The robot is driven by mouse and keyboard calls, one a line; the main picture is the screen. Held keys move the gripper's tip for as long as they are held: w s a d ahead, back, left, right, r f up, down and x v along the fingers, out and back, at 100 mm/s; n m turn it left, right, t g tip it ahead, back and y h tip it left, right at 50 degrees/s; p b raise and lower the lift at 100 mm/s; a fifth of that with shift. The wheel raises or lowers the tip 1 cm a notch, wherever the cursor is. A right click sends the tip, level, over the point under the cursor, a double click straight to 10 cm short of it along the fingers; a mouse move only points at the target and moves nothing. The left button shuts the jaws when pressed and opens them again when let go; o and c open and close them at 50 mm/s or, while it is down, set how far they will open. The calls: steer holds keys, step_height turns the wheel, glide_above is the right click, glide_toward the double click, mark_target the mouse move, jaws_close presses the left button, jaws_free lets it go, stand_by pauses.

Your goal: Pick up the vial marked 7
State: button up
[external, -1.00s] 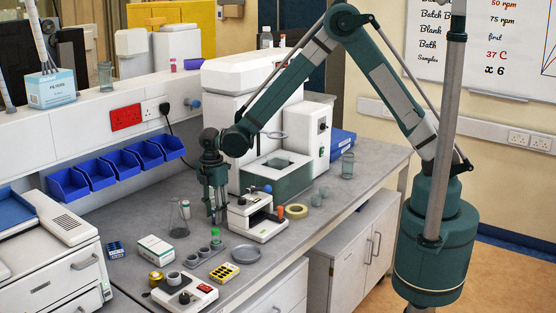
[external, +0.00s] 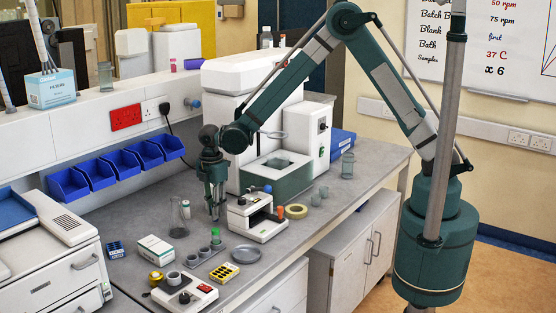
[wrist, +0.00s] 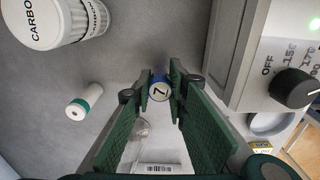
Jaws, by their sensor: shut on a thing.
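The vial marked 7 (wrist: 160,88) shows end-on in the wrist view, with a round white top bearing the number and blue around it. It sits between the two green fingertips of my gripper (wrist: 159,85), which is shut on it. In the external view my gripper (external: 214,212) points down above the bench, left of the small white instrument. The vial cannot be made out clearly there.
A white container with a green band (wrist: 85,101) and a larger white lettered container (wrist: 52,18) are left of the fingers. A grey housing with a black knob (wrist: 294,88) is close on the right.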

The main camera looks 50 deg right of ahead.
steer(key=shift+r, duration=4.4)
